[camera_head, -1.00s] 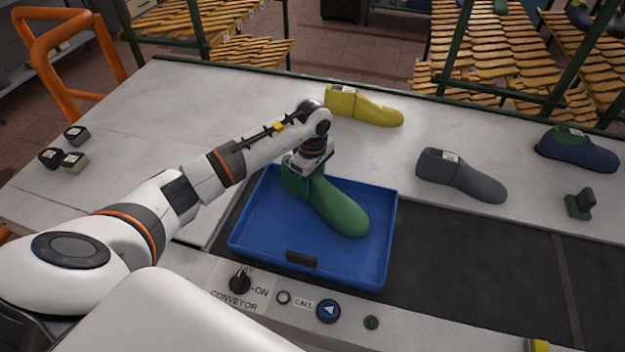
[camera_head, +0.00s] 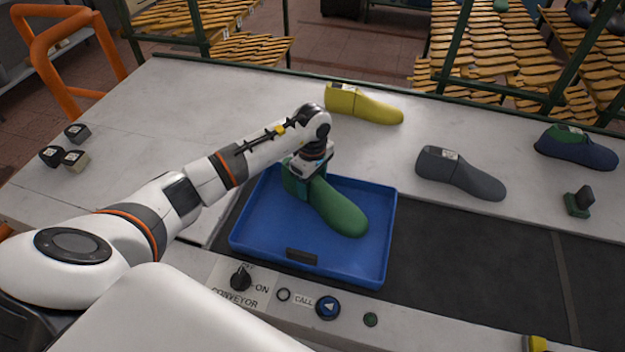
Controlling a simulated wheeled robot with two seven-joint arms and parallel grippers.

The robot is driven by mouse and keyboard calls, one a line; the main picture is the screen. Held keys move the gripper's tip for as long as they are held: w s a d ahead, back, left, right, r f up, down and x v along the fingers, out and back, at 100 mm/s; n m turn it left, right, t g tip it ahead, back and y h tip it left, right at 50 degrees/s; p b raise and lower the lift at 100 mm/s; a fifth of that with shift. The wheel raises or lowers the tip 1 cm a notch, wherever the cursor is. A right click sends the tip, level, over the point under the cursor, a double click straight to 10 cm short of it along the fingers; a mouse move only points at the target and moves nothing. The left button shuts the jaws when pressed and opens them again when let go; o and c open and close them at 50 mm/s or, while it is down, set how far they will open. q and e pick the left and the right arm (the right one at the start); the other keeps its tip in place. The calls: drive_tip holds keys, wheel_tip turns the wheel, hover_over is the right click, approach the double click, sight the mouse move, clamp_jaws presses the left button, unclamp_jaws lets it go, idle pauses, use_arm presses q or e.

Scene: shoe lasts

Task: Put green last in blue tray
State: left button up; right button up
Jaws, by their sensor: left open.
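The green last (camera_head: 338,209) lies inside the blue tray (camera_head: 268,233), its toe toward the lower right. The tray sits on the dark conveyor belt. My left gripper (camera_head: 305,178) is at the heel end of the green last, pointing down over it. It is open, and its wrist hides part of the heel. I cannot tell whether its fingers touch the last. My right gripper is not in view.
A yellow last (camera_head: 362,105), a grey last (camera_head: 461,175) and a blue and green last (camera_head: 577,148) lie on the white table behind the belt. A small green block (camera_head: 579,203) stands at right. Conveyor controls (camera_head: 241,279) are in front. The belt right of the tray is clear.

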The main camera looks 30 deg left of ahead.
use_arm(q)
wheel_tip(320, 180, up, 11)
drive_tip(key=b, duration=0.4)
drive_tip(key=shift+f, duration=0.1)
drive_tip(key=shift+r, duration=0.6)
